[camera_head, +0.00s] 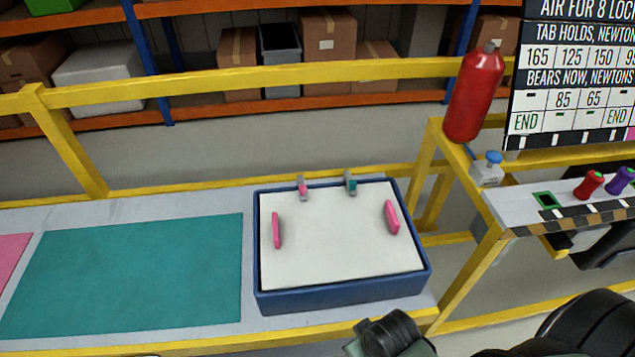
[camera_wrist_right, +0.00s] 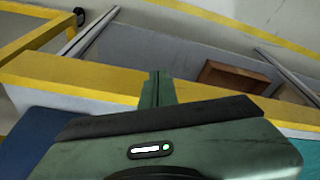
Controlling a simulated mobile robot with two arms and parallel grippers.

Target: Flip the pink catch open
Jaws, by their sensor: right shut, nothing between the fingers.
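The pink catch (camera_head: 303,189) is small and sits on a grey mount at the back edge of the blue box (camera_head: 345,294), left of a teal catch (camera_head: 350,184). It is too small to tell exactly how it is tilted. The box has a white lid (camera_head: 335,245) with two pink handles, one left (camera_head: 277,230) and one right (camera_head: 392,217). My right gripper (camera_wrist_right: 157,88) is shut and empty, over the yellow bench edge in the right wrist view. No catch shows in that view. My left gripper is not in view.
A teal mat (camera_head: 125,275) lies flat left of the box. A yellow rail (camera_head: 250,78) runs behind the bench. The bench behind the mat is clear.

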